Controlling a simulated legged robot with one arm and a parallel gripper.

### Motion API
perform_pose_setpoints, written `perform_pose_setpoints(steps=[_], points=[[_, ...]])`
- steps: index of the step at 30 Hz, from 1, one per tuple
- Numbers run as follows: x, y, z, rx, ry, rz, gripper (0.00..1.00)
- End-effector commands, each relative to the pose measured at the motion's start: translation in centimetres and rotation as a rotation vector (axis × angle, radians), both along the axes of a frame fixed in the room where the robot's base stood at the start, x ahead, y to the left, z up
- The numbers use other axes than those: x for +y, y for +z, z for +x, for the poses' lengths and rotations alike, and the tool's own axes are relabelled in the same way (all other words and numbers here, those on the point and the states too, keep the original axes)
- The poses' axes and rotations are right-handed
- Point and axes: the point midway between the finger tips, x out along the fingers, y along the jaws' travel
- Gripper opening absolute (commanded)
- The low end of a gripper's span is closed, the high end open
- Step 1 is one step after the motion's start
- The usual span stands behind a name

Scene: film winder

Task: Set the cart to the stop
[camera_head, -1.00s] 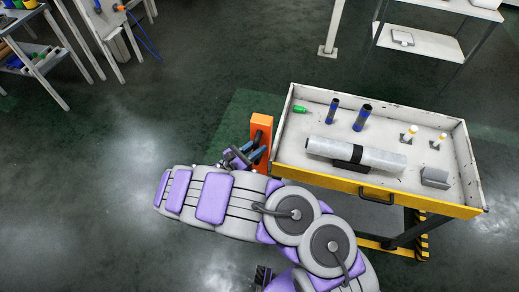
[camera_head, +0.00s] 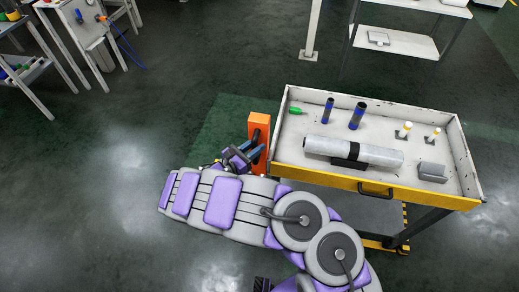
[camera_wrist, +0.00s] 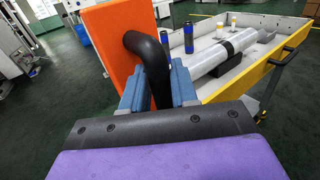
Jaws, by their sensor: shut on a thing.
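The cart (camera_head: 375,184) is a white tray with a yellow front edge, right of centre in the head view. An orange upright plate (camera_head: 258,130) with a curved black handle stands at its left end. My gripper (camera_head: 250,157) is at that handle. In the wrist view, its blue-grey fingers (camera_wrist: 160,88) are shut on the black handle (camera_wrist: 150,55), in front of the orange plate (camera_wrist: 112,42). The cart tray (camera_wrist: 285,62) extends to the right there. I cannot make out a stop in either view.
The tray holds a large grey roll (camera_head: 352,152), blue-black cylinders (camera_head: 357,116), a green item (camera_head: 295,110) and a grey block (camera_head: 432,171). A white shelf unit (camera_head: 395,46) stands behind, a workbench (camera_head: 90,35) at back left. The floor at left is open.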

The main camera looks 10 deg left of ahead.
Motion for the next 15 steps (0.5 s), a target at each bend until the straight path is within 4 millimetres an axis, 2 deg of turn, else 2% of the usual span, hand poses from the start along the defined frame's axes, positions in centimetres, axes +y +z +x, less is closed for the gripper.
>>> perform_pose_setpoints(steps=[13, 14, 15], points=[[-2.0, 0.3, 0.0, 0.002, -0.009, 0.012, 0.00], [-2.0, 0.3, 0.1, 0.003, -0.009, 0.012, 0.29], [-2.0, 0.3, 0.1, 0.003, -0.008, 0.012, 0.33]])
